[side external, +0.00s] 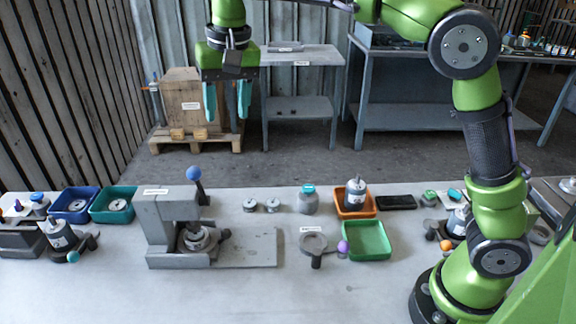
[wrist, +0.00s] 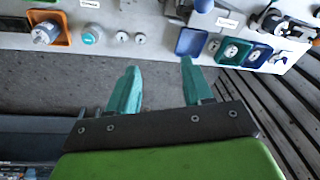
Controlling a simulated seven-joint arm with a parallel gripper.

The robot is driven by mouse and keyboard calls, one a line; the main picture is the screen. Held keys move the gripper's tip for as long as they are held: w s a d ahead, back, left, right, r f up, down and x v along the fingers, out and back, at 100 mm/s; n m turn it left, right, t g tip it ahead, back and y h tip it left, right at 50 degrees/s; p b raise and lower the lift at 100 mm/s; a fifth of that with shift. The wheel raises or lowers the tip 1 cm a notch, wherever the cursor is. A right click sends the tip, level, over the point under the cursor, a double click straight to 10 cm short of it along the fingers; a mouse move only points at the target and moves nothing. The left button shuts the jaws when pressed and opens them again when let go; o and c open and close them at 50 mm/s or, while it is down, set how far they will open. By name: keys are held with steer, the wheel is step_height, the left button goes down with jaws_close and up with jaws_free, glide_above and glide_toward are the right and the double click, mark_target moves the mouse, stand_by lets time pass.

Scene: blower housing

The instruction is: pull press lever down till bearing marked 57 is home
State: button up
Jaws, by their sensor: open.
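The grey press (side external: 165,222) stands on the bench left of centre in the side external view. Its lever (side external: 200,190) points up, tipped with a blue ball (side external: 193,173). A round metal bearing or seat (side external: 198,240) sits under the ram; no 57 is readable, and I cannot tell how deep it sits. My gripper (side external: 226,115) is open and empty, fingers pointing down, above the far side of the bench, higher than the blue ball and apart from it. The open teal fingers also show in the wrist view (wrist: 160,72), with nothing between them.
Two small metal discs (side external: 261,205) and a teal-lidded jar (side external: 308,202) stand right of the press. An orange tray (side external: 370,212) and a green tray (side external: 384,240) lie farther right. Teal (side external: 100,214) and blue (side external: 66,215) bins stand left. The bench front is clear.

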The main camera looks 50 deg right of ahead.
steer(key=s+d+f+t+y, duration=0.1)
steer(key=s+d+f, duration=0.3)
steer(key=s, duration=0.5)
steer(key=s+d+f+n+t+y, duration=0.1)
steer(key=s+d+f+t, duration=0.2)
steer(key=s, duration=0.7)
steer(key=shift+s+d+f, duration=0.25)
steer(key=shift+d+f, duration=0.3)
steer(key=shift+d, duration=0.65)
